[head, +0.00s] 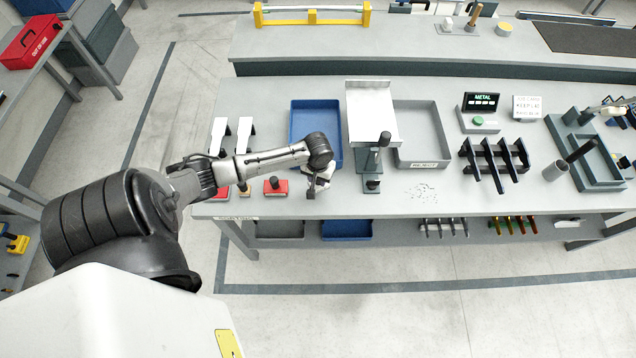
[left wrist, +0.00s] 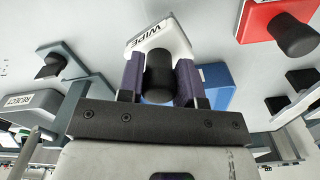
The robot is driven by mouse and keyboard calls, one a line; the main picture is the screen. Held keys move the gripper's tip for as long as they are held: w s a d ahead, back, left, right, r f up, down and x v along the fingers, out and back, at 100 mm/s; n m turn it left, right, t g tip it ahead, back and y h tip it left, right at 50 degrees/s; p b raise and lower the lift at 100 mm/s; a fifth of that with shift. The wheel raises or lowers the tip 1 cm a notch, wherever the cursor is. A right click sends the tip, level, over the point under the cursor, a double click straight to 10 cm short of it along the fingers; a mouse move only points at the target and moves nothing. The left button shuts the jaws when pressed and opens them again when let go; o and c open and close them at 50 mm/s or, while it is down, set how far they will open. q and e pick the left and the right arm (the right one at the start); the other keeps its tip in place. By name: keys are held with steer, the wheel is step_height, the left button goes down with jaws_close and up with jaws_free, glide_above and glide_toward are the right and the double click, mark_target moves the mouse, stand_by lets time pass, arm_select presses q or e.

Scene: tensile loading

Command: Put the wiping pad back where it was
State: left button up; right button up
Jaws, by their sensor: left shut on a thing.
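The wiping pad is a white block marked WIPE with a dark round knob. In the left wrist view the pad (left wrist: 160,36) sits just beyond my fingers. My left gripper (left wrist: 160,82) is shut on its knob, one finger on each side. In the head view my left gripper (head: 316,184) is over the front of the grey table, in front of the blue tray (head: 292,135). The pad is mostly hidden there by the gripper. I cannot tell whether the pad touches the table. My right gripper is not in view.
A red block with a black knob (head: 275,188) stands left of the gripper. A dark-knobbed stand (head: 372,160) with a sloped metal chute (head: 372,108) stands close on the right. The grey reject tray (head: 421,164) and a black rack (head: 493,160) lie farther right. Small specks lie on the table (head: 424,190).

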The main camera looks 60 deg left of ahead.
mark_target(318, 184)
arm_select(q)
steer(key=shift+f, duration=1.95)
steer(key=shift+f, duration=0.25)
steer(key=o, duration=1)
steer(key=shift+c, duration=0.2)
